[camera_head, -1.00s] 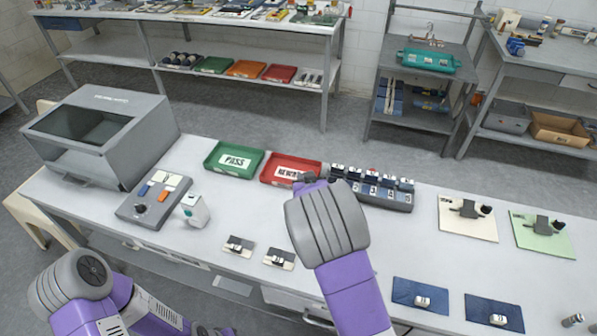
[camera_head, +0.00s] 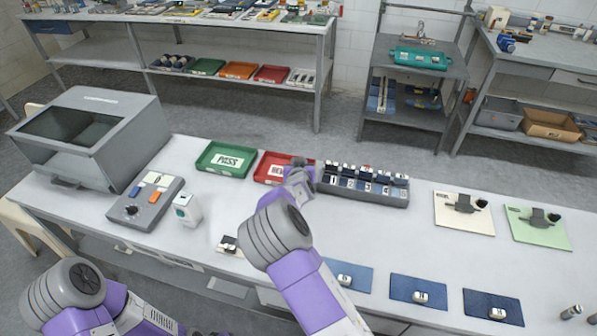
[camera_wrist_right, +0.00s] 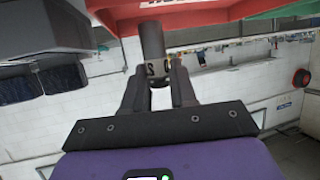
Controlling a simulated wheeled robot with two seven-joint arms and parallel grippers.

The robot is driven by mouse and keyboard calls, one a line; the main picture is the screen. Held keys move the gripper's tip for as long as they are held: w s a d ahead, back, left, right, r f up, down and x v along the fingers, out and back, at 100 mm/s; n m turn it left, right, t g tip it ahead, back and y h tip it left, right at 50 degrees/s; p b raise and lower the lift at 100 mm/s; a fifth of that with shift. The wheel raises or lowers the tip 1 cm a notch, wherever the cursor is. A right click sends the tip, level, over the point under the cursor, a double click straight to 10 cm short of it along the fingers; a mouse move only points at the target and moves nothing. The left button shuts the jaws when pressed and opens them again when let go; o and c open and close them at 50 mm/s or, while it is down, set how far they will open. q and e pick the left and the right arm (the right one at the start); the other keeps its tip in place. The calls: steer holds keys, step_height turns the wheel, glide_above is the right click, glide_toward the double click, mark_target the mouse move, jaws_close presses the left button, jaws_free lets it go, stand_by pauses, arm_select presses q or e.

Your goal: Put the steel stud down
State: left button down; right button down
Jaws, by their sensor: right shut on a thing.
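My right gripper (camera_head: 300,178) is shut on the steel stud (camera_wrist_right: 152,42), a dark grey cylinder with a numbered light band low on it, between the fingertips. In the head view the stud's top (camera_head: 298,162) shows above the gripper, in front of the red tray's (camera_head: 268,177) right end and beside the left end of the numbered rack (camera_head: 365,198). Whether the stud touches anything is not clear. The red tray also shows at the top of the right wrist view (camera_wrist_right: 200,12). My left arm is at the lower left; its gripper is out of view.
A green PASS tray (camera_head: 212,168) is left of the red tray. A grey washer box (camera_head: 130,105), control panel (camera_head: 153,212) and small white device (camera_head: 187,211) stand at left. Blue mats (camera_head: 400,297) lie at the front; a cream board (camera_head: 445,222) and a green board (camera_head: 555,238) lie at right.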

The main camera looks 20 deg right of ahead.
steer(key=shift+f, duration=1.45)
steer(key=shift+f+b, duration=0.1)
steer(key=shift+b, duration=0.25)
steer(key=c, duration=0.9)
jaws_free()
steer(key=shift+r, duration=0.2)
steer(key=p+v, duration=0.2)
steer(key=v, duration=1)
steer(key=shift+f, duration=0.1)
